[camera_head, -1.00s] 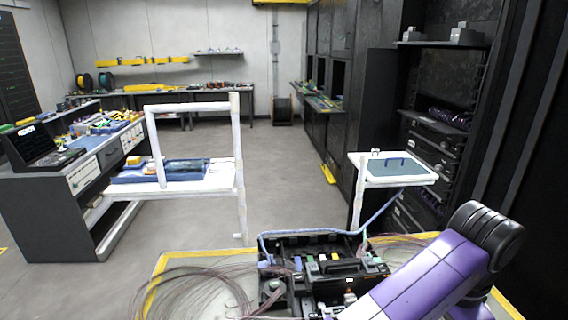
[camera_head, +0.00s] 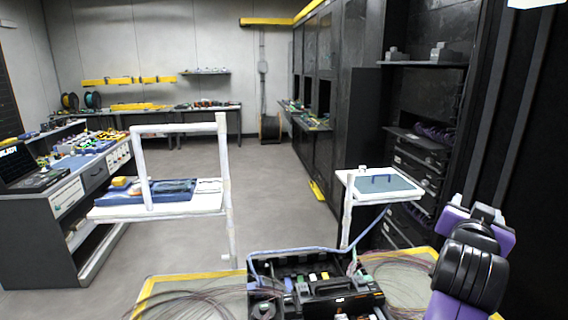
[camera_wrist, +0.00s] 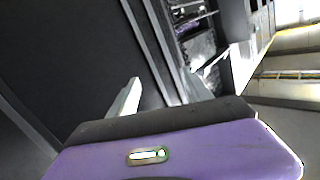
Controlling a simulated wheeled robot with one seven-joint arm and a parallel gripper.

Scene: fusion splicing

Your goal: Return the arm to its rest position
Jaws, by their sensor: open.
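My arm (camera_head: 468,262), purple and black, is folded at the lower right of the head view, beside the black tool case (camera_head: 318,290). My gripper's fingers are not distinguishable in that view. In the wrist view my gripper (camera_wrist: 180,68) shows two pale fingers spread apart above its purple body. Nothing shows between them. The dark cabinet wall and a rack lie beyond the fingers.
A white cart (camera_head: 160,209) with a blue tray stands at left. A small white stand (camera_head: 349,206) with a grey-blue pad stands right of centre. Black racks (camera_head: 420,125) line the right side. The middle floor (camera_head: 270,200) is clear.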

